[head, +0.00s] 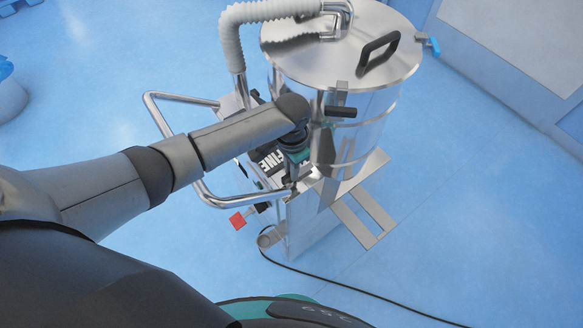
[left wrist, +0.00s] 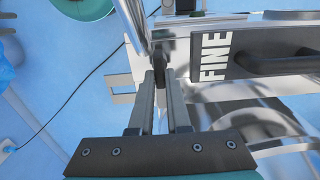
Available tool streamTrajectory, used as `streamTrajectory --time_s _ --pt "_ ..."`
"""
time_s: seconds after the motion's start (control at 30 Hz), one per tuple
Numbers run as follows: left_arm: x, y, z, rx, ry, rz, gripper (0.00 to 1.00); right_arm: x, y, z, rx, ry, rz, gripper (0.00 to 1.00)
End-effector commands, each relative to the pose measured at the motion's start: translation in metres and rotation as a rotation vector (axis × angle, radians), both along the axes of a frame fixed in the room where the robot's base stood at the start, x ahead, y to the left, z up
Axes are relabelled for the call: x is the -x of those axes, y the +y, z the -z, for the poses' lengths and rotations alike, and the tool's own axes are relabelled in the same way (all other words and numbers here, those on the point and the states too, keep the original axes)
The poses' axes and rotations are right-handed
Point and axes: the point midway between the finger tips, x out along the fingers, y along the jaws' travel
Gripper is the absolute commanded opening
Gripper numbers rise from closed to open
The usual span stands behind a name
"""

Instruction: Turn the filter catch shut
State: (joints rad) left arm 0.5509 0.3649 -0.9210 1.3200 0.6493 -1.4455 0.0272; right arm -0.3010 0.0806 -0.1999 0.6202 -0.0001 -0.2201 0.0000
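The filter unit shows in the left wrist view as a black panel lettered FINE (left wrist: 214,57) with a dark handle on its right. In the head view the same panel (head: 268,158) is partly hidden by my left arm. A dark, narrow catch (left wrist: 166,60) stands at the panel's left edge. My left gripper (left wrist: 159,82) has its two fingers apart, with their tips at the catch's lower end. Whether they touch it, I cannot tell. In the head view my left gripper (head: 296,172) points down beside the drum, its fingertips hard to make out. My right gripper is not in view.
A steel drum (head: 350,135) with a handled lid and a white corrugated hose (head: 230,45) stands on a cart. A black cable crosses the open blue floor.

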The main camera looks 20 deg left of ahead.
Motion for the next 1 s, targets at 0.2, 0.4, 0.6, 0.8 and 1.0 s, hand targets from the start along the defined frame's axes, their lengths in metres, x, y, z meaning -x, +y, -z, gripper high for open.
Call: streamTrajectory --time_s 0.2,0.4,0.6,0.8,1.0 --pt "0.0000 0.0000 -0.0001 0.000 0.000 0.000 0.00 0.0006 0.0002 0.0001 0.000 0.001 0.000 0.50" --pt "0.0000 0.0001 -0.0002 0.000 0.000 0.000 0.00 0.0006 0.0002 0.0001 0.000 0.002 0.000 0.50" --pt "0.0000 0.0001 -0.0002 0.000 0.000 0.000 0.00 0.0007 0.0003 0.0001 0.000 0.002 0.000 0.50" --pt "-0.0001 0.0001 -0.0003 0.000 0.000 0.000 0.00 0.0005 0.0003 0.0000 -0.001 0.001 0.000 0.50" --pt "-0.0001 0.0002 -0.0003 0.000 0.000 0.000 0.00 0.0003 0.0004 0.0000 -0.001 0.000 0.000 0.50"
